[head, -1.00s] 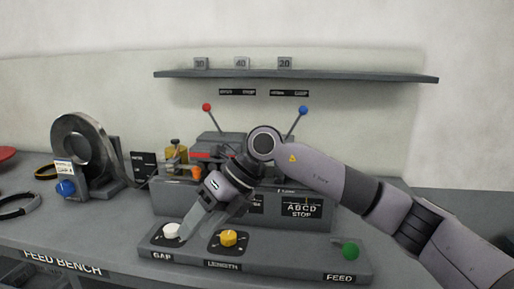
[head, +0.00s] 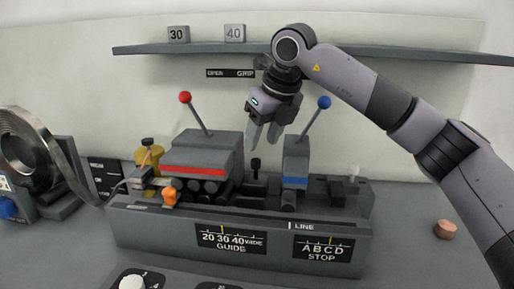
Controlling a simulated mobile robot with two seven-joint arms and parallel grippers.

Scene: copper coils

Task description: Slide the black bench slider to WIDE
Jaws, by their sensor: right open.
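A small black knob (head: 255,164) on a short stem stands on the bench machine, between the red-striped grey block and the blue-striped block; it looks like the slider's handle. The GUIDE scale plate (head: 231,239) on the front reads 20, 30, 40, WIDE, and its yellow mark appears near 30. My right gripper (head: 264,142) is open and empty, its fingers pointing down above and slightly right of the black knob, apart from it. My left gripper is not in view.
A red-ball lever (head: 185,97) and a blue-ball lever (head: 324,102) rise either side of my right gripper. The STOP plate (head: 323,249) is at front right. A shelf (head: 390,50) runs behind. A coil (head: 40,150) stands at left.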

